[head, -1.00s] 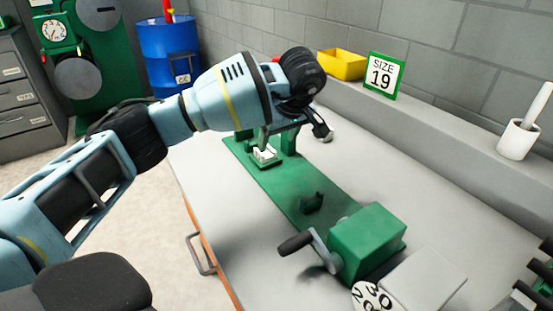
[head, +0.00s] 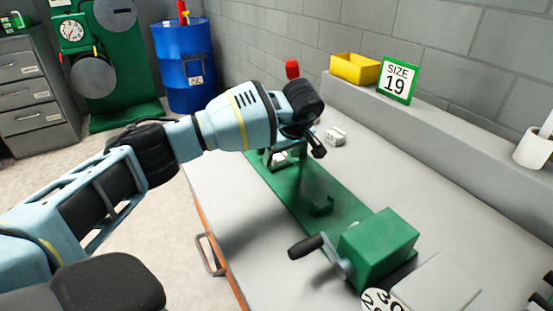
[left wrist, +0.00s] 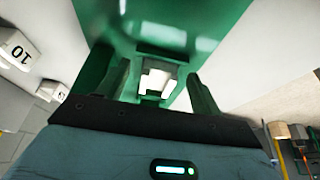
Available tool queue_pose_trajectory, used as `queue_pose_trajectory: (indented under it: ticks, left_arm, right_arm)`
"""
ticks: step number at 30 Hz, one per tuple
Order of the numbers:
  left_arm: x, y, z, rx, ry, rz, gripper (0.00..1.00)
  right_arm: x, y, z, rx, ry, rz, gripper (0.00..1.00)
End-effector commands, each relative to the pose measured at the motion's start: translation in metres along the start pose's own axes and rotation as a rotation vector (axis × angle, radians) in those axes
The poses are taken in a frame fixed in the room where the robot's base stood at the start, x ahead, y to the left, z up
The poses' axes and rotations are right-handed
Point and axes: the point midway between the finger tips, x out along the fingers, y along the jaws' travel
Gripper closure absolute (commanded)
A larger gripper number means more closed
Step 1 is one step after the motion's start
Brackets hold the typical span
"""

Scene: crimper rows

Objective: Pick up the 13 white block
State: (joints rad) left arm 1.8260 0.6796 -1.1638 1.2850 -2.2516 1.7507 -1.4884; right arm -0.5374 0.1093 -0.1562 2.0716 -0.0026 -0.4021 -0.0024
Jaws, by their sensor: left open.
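My left gripper (head: 300,145) is over the far end of the green crimper bed (head: 290,186), mostly hidden by its own wrist. In the left wrist view its two fingers (left wrist: 158,78) stand apart, with a white piece (left wrist: 155,80) seen between them inside a dark frame. A pale part also shows under the wrist in the head view (head: 284,157). No number is readable on this piece, and I cannot tell whether it is the 13 block. A white block marked 10 (left wrist: 16,50) is at the left wrist view's left edge. My right gripper is out of view.
A white block (head: 335,136) lies beyond the bed, its number unclear. A green crank box (head: 378,245) stands at the near end. A SIZE 19 sign (head: 397,80) and yellow bin (head: 355,68) are on the back ledge.

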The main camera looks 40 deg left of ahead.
Motion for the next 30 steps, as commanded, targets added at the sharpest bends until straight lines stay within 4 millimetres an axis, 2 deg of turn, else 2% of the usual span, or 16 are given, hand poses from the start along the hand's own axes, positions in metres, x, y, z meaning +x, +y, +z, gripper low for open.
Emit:
queue_pose_trajectory:
  ticks: [8, 19, 30]
  left_arm:
    - [0.0027, -0.0002, -0.0003, 0.0, 0.001, 0.0, 0.35]
    - [0.0025, -0.0002, -0.0003, -0.001, 0.0, 0.0, 0.83]
    - [-0.0023, 0.0002, -0.0023, -0.001, 0.001, 0.002, 0.84]
  right_arm:
    - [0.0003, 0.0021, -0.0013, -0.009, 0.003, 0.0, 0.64]
    - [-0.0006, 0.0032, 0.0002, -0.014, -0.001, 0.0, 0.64]
    - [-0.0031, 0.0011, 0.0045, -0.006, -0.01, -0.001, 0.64]
